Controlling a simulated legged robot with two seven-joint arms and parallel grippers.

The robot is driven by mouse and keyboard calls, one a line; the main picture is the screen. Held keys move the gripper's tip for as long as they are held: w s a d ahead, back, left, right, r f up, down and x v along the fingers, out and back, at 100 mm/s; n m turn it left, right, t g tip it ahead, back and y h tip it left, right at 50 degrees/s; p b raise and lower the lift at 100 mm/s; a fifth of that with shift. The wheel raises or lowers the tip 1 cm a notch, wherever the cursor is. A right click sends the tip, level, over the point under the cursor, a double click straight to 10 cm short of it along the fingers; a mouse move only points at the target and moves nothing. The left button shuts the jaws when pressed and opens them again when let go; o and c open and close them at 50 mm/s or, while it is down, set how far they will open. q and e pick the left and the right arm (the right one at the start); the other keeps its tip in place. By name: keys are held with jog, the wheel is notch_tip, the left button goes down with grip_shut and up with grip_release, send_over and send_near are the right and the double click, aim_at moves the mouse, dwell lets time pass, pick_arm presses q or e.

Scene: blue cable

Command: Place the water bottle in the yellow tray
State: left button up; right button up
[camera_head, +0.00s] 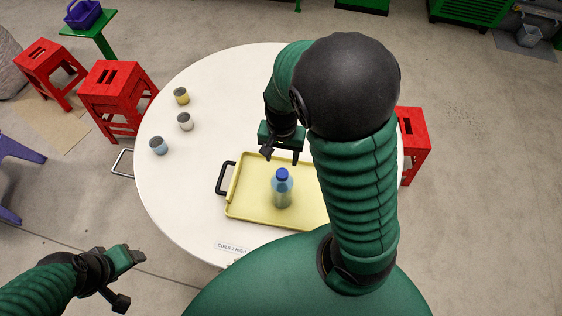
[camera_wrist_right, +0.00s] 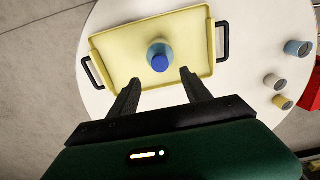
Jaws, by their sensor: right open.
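The water bottle (camera_head: 282,188), clear blue with a dark blue cap, stands upright in the yellow tray (camera_head: 241,196) on the white round table. It also shows from above in the right wrist view (camera_wrist_right: 160,56), inside the tray (camera_wrist_right: 112,50). My right gripper (camera_head: 281,157) is open and empty, above the tray's far edge and apart from the bottle. Its two fingers show spread in the right wrist view (camera_wrist_right: 158,84), with the bottle beyond them. My left gripper (camera_head: 126,278) is off the table at the lower left; its finger opening is not clear.
Several cups stand on the table's left side: yellow (camera_head: 181,96), grey (camera_head: 185,121) and blue (camera_head: 158,145). Red stools (camera_head: 112,90) stand around the table (camera_head: 205,75). My right arm hides the tray's right part.

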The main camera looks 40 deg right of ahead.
jog(key=s+a+r+n+t, duration=0.1)
jog(key=a+r+n+t, duration=0.1)
jog(key=a+n, duration=0.5)
jog(key=n, duration=0.3)
jog(key=shift+s+r+t, duration=0.2)
jog(key=shift+r+t, duration=0.05)
jog(key=shift+t, duration=0.05)
